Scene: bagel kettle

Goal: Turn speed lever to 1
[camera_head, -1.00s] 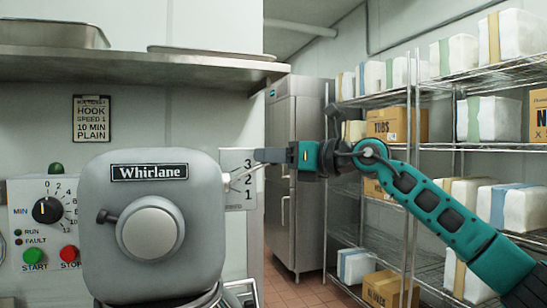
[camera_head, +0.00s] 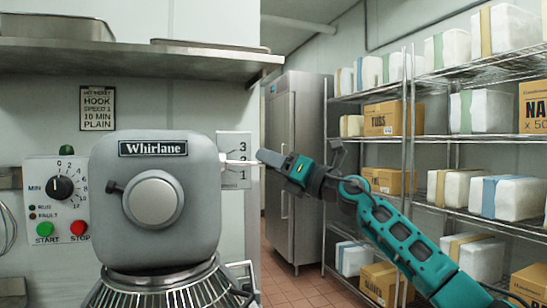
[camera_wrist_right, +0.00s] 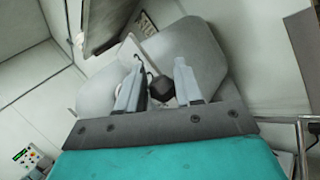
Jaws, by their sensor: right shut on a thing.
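The grey Whirlane mixer (camera_head: 155,205) stands at centre left in the head view. Its thin pale speed lever (camera_head: 238,162) sticks out from the head's right side, about level, across the plate marked 3, 2, 1 (camera_head: 235,176), close to the 2. My right gripper (camera_head: 262,157) is at the lever's outer end, reaching in from the right. In the right wrist view, the dark lever knob (camera_wrist_right: 161,88) sits between the two fingers of my right gripper (camera_wrist_right: 157,88), which is shut on it. My left gripper is not in view.
A control panel (camera_head: 57,200) with a dial and green and red buttons is left of the mixer. A shelf (camera_head: 140,62) with trays hangs above. A steel fridge (camera_head: 296,165) and wire racks (camera_head: 410,140) with boxes stand behind my right arm.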

